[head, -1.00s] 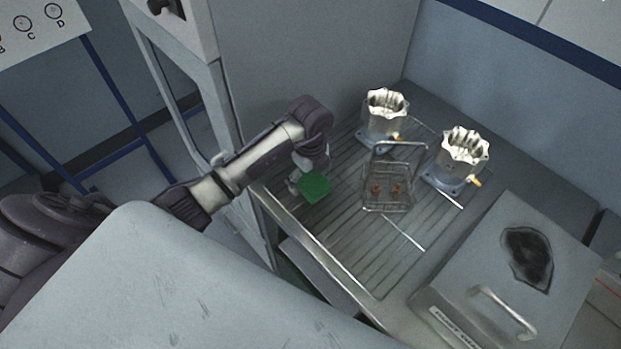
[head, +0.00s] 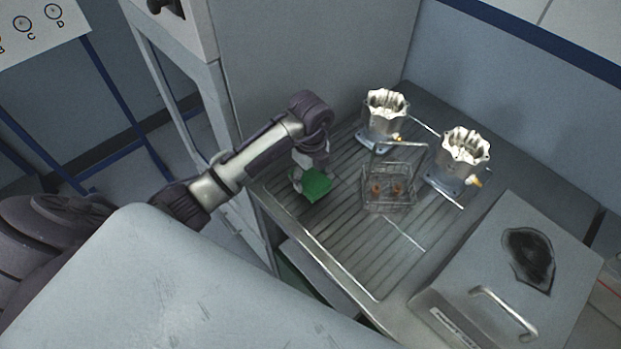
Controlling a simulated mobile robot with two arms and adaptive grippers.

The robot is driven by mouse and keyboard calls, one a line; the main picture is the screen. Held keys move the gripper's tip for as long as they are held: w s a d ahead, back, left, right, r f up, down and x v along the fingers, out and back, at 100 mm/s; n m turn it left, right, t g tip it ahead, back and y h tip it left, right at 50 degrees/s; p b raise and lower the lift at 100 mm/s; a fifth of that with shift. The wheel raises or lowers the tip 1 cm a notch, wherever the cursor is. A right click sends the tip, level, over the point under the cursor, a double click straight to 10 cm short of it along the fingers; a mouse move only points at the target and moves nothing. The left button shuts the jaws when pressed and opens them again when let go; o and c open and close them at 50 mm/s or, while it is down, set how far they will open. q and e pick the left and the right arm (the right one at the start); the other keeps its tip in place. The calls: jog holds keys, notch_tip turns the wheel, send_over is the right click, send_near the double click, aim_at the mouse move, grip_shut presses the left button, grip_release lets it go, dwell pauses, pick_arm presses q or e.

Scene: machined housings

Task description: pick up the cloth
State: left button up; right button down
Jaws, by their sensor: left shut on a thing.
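A green cloth (head: 317,184) shows at the left part of the grooved metal worktop, below my left gripper (head: 310,177). My left gripper points down and is shut on the cloth, which looks flat and small. The fingertips are partly hidden by the wrist and the cloth. I cannot tell whether the cloth is clear of the worktop. My right gripper is not in the head view.
A wire basket (head: 388,204) with small brown parts stands right of the cloth. Two machined housings (head: 384,118) (head: 461,158) stand behind it. A grey lidded box (head: 470,262) with a handle is at the right. The grooved worktop (head: 350,250) is clear in front.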

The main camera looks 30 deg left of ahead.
pick_arm(q)
notch_tip(320, 180, up, 3)
jog(key=shift+w+f+b, duration=0.1)
jog(key=shift+b, duration=0.55)
jog(key=s+d+r+p, duration=0.1)
jog(key=s+d+r, duration=0.6)
jog(key=s+d, duration=0.1)
jog(key=shift+s, duration=0.3)
jog(key=shift+d, duration=0.1)
